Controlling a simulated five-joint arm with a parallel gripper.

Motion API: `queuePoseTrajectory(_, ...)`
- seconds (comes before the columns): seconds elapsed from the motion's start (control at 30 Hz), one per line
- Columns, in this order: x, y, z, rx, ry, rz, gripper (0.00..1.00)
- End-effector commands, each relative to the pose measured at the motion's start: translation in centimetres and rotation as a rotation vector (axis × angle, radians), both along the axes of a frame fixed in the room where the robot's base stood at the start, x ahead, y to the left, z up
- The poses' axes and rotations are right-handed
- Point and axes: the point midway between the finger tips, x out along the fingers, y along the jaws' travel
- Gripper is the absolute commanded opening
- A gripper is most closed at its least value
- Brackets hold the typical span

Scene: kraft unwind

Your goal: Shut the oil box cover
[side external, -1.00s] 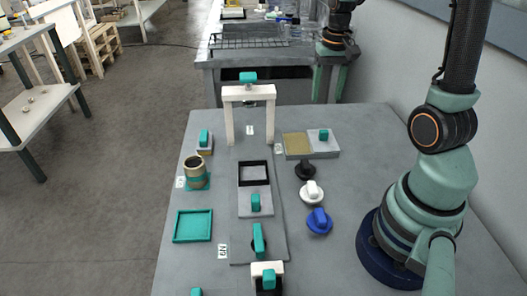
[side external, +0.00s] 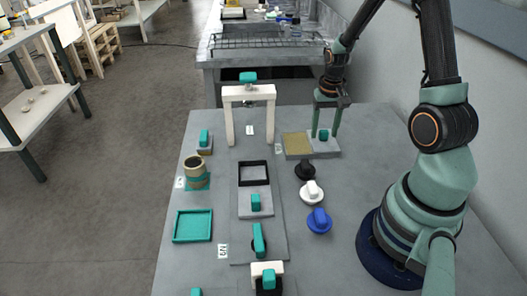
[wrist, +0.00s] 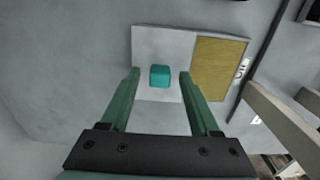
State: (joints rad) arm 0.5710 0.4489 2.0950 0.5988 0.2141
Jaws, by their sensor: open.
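The oil box is a low grey box (side external: 297,157) at the back right of the table, with its gold-coloured left half (side external: 297,143) uncovered. Its grey cover (side external: 333,147) lies over the right half and carries a teal knob (side external: 323,134). In the wrist view the knob (wrist: 160,76) stands between my fingers, with the gold part (wrist: 218,68) to its right. My gripper (side external: 325,132) is open and points down over the cover, one finger on each side of the knob. Gaps show between the knob and both fingers in the wrist view (wrist: 160,73).
A white arch (side external: 249,92) stands left of the box, its near leg close by. A black knob (side external: 305,169), a white knob (side external: 312,192) and a blue knob (side external: 319,220) stand in front. A black frame (side external: 254,164) lies left. The table right of the box is clear.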

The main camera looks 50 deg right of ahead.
Motion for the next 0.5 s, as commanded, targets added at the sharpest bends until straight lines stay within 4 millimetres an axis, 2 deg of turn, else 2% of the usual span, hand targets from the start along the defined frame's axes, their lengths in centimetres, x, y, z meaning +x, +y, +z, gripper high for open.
queuePoseTrajectory(0.37, 0.03, -0.01, -0.51, -0.001, -0.001, 0.0, 0.62)
queuePoseTrajectory(0.47, 0.03, -0.01, -0.5, -0.001, -0.001, 0.0, 0.28)
queuePoseTrajectory(0.5, 0.03, -0.01, -0.49, -0.001, -0.001, 0.0, 0.13)
